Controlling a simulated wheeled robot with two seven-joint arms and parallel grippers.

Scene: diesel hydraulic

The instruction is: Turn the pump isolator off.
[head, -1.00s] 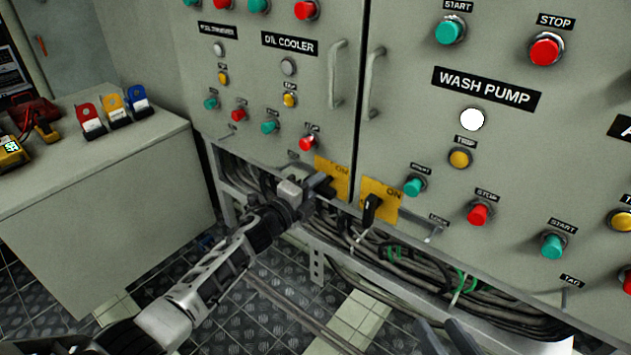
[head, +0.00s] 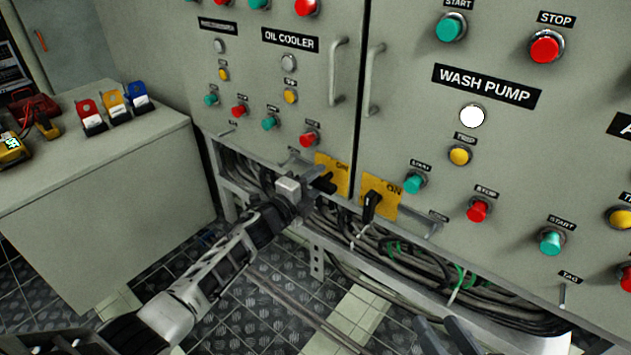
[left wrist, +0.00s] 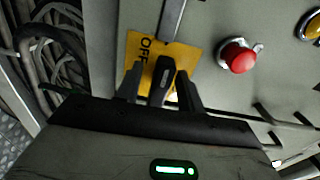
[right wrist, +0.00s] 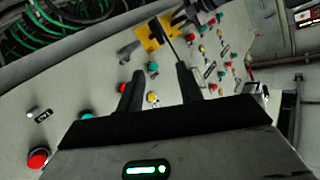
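Two yellow isolator plates with black handles sit low on the grey cabinets. The right plate's black handle (head: 371,204) hangs free. My left gripper (head: 322,186) is at the left plate. In the left wrist view, its fingers (left wrist: 160,92) stand open on either side of a black handle (left wrist: 162,75), beside an OFF mark. My right gripper (head: 446,338) is open and empty, low in front of the right cabinet.
Door handles (head: 338,73) and push buttons stick out from the cabinets. Cables (head: 400,255) run below them in an open frame. A grey bench (head: 110,175) at left carries coloured padlock-like items and a yellow meter (head: 12,147). The floor between is clear.

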